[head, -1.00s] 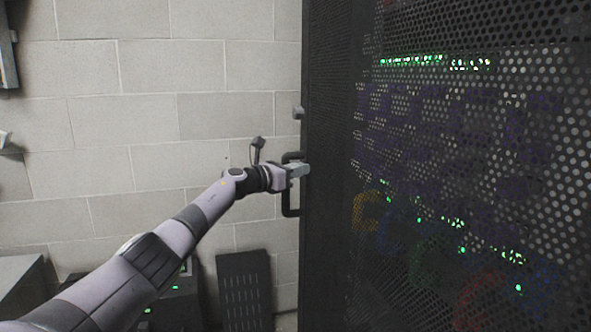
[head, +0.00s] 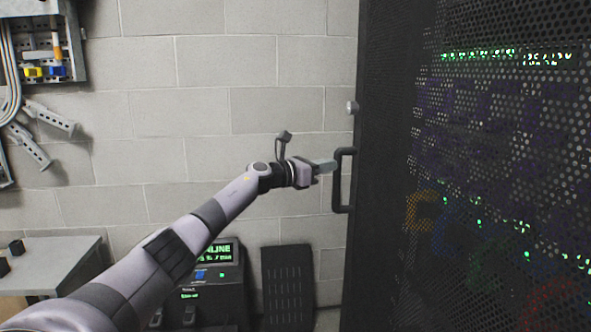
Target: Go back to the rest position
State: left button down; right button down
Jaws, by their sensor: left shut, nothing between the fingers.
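My left arm comes in from the lower left of the head view. Its gripper (head: 325,166) is shut and empty, just left of the black door handle (head: 340,180). A small gap seems to lie between the fingertips and the handle, though the exact depth is hard to tell. The handle is on the edge of a tall dark rack with a perforated door (head: 480,150), which looks closed. My right gripper is not in view.
A grey table (head: 45,262) stands at the lower left. A black unit with a green display (head: 215,252) and a dark slotted panel (head: 287,285) stand low by the block wall (head: 200,115). An open electrical box (head: 68,45) hangs at the upper left.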

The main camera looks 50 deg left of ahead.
pick_arm(q)
jog(key=s+a+b, duration=0.1)
jog(key=s+a, duration=0.3)
jog(key=s, duration=0.2)
jog(key=shift+w+f, duration=0.1)
